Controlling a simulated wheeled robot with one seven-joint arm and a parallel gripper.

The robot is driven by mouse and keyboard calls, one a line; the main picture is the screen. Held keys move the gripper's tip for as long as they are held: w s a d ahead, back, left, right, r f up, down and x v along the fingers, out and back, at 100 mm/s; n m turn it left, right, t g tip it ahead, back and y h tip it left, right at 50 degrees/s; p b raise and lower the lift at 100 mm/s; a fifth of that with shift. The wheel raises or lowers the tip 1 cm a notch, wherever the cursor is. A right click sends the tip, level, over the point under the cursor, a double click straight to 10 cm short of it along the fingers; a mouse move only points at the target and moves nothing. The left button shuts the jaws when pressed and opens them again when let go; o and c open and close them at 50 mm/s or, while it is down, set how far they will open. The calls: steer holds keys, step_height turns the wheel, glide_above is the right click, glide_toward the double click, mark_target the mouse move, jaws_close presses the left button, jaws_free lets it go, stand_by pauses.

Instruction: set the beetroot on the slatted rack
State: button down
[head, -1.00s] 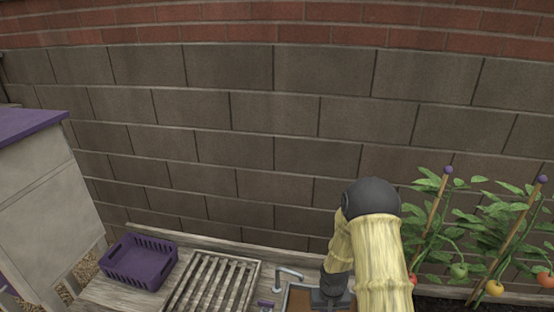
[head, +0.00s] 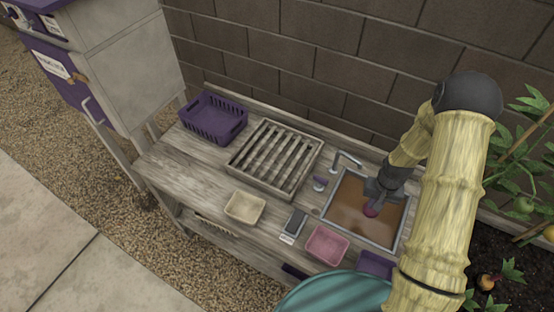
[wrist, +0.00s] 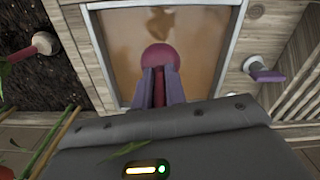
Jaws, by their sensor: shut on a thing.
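The beetroot (head: 371,210) is a dark red-purple ball, held low over the sink basin (head: 346,236) of brown water. Whether it touches the water I cannot tell. My gripper (head: 374,195) is shut on it; in the wrist view the fingers (wrist: 160,78) close on its near side, and the beetroot (wrist: 160,55) shows beyond their tips. The slatted rack (head: 254,183) is a weathered wooden frame on the bench, left of the sink and tap. Its visible top is empty. Part of the rack (wrist: 301,86) shows at the right edge of the wrist view.
A tap (head: 345,158) stands between rack and sink. A purple basket (head: 213,119) is left of the rack. A beige tray (head: 245,207), a dark grey item (head: 293,226) and a pink tray (head: 326,245) line the bench front. Tomato plants (head: 535,125) grow at the right.

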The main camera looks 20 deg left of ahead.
steer(key=shift+r, duration=0.1)
step_height(320, 180, up, 6)
steer(key=p, duration=0.6)
steer(key=shift+f, duration=0.2)
steer(key=shift+f, duration=0.1)
